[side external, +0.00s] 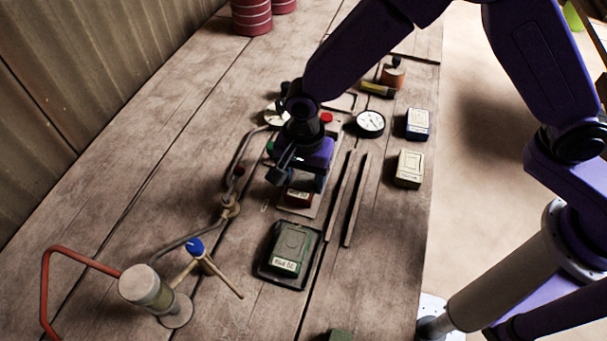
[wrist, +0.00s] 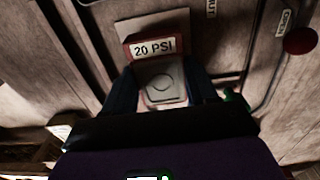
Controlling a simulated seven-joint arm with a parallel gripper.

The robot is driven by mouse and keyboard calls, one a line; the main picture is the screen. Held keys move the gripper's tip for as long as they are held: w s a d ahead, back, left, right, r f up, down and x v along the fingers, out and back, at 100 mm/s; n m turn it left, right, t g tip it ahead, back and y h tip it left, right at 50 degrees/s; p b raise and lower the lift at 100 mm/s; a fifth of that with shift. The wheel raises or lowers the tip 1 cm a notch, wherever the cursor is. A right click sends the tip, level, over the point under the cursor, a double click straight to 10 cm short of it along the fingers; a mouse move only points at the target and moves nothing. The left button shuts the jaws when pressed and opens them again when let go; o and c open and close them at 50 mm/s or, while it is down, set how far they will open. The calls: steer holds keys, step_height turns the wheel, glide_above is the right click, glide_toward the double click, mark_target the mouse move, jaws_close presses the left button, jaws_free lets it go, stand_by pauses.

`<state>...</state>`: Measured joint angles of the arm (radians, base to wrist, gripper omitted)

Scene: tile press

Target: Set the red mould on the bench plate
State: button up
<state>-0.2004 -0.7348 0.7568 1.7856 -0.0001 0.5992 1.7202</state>
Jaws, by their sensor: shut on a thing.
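The red mould (side external: 299,196) is a small block with a pale top and a label; in the wrist view its label reads "20 PSI" (wrist: 153,48). My gripper (side external: 299,182) points down and is shut on the mould's sides, with one finger on each side in the wrist view (wrist: 163,90). The pale bench plate (side external: 305,211) lies directly under the mould, and part of it shows beyond the label in the wrist view (wrist: 168,24). I cannot tell whether the mould touches the plate. My gripper hides the mould's far part in the side view.
A green mould (side external: 292,241) sits on a dark tray in front. Two rails (side external: 338,200) lie right of the plate. A beige mould (side external: 408,168), a blue mould (side external: 418,123) and a gauge (side external: 370,123) stand further right. Pipework with a valve (side external: 229,207) runs close on the left.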

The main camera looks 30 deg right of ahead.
steer(key=shift+f, duration=0.35)
stand_by(0.4)
steer(key=o, duration=1.4)
steer(key=shift+c, duration=0.2)
steer(key=shift+r, duration=0.1)
step_height(320, 180, up, 17)
steer(key=s+d+n, duration=1)
steer(key=d, duration=0.4)
steer(key=s+d+n, duration=1)
steer(key=d+n, duration=0.1)
steer(key=d, duration=0.4)
steer(key=shift+n, duration=0.3)
